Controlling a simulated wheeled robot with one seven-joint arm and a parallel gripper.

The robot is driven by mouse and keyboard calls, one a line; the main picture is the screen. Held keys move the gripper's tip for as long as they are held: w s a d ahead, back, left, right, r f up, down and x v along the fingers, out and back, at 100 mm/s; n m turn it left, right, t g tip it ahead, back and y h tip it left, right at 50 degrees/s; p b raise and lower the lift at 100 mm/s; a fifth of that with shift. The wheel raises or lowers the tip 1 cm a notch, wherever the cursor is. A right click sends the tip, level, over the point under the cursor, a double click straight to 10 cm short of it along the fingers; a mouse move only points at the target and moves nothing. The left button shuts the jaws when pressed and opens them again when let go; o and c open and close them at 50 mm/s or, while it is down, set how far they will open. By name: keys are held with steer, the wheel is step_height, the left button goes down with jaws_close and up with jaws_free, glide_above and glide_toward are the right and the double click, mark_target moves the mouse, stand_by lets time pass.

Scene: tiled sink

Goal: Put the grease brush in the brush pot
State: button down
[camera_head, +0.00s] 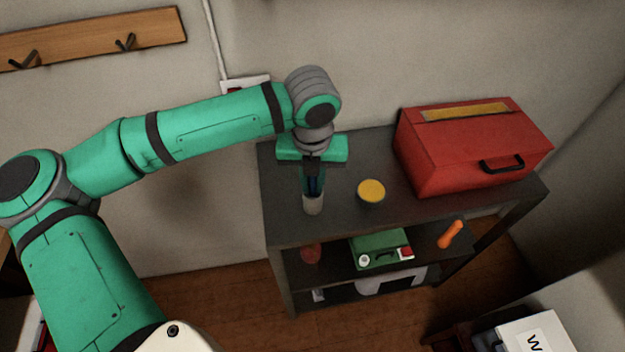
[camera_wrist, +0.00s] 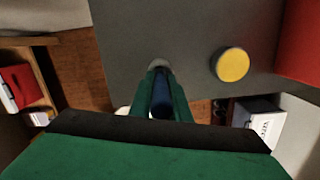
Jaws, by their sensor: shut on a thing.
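My gripper (camera_head: 313,188) points down over the dark top of the shelf unit. Its green fingers (camera_wrist: 162,90) are shut on a dark blue handle (camera_wrist: 162,98), which appears to be the grease brush; the handle also shows between the fingers in the head view (camera_head: 314,184). A pale grey cylinder (camera_head: 313,205), apparently the brush pot, is directly below the fingertips near the front edge of the top. Part of it shows beyond the fingertips in the wrist view (camera_wrist: 160,64). The brush's lower end is hidden, and I cannot tell how far it is inside the pot.
A round tin with a yellow top (camera_head: 371,191) stands right of the pot. A large red toolbox (camera_head: 470,145) fills the right of the shelf top. The lower shelf holds a green case (camera_head: 378,250), an orange object (camera_head: 450,234) and a red object (camera_head: 310,252).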

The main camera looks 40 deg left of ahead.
steer(key=shift+f, duration=0.15)
steer(key=c, duration=1.7)
jaws_free()
steer(key=shift+o, duration=0.2)
step_height(320, 180, up, 12)
steer(key=shift+s+d, duration=0.35)
steer(key=shift+s, duration=0.1)
